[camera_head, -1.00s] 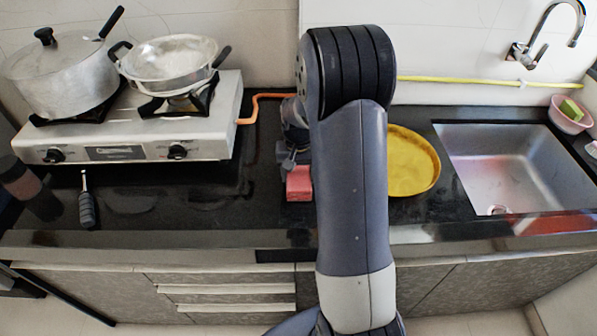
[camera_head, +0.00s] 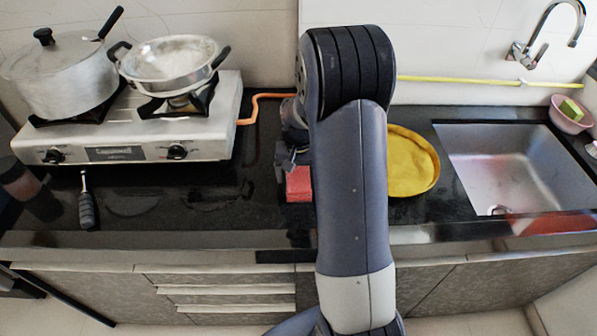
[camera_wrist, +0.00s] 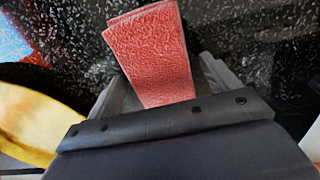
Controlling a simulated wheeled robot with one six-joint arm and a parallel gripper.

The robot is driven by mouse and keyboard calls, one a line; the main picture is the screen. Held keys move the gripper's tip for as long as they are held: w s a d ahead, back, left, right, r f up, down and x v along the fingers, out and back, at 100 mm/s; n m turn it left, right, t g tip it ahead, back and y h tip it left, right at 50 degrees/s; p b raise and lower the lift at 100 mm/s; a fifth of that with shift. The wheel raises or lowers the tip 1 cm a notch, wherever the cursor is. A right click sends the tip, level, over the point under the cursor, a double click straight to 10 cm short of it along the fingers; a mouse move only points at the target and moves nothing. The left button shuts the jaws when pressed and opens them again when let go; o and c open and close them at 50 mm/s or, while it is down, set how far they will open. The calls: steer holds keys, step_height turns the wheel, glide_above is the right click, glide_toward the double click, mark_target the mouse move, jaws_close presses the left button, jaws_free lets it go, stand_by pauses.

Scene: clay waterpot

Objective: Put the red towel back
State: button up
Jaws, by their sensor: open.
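The red towel (camera_head: 299,184) is a small folded cloth lying on the black countertop, left of my arm in the head view. In the wrist view the towel (camera_wrist: 152,55) extends from the top of the picture down to between my gripper's fingers. My gripper (camera_wrist: 160,92) is open, with one finger on each side of the towel's near part. In the head view my gripper (camera_head: 290,158) is just behind the towel, partly hidden by my arm. My arm also hides the towel's right side.
A yellow round tray (camera_head: 428,160) lies right of my arm, with the sink (camera_head: 520,170) beyond it. The gas stove (camera_head: 130,130) with a pot and a pan stands left. A grey-handled tool (camera_head: 87,208) lies in front of it.

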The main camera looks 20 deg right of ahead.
mark_target(299, 174)
step_height(299, 174, up, 12)
stand_by(0.4)
steer(key=shift+d, duration=0.1)
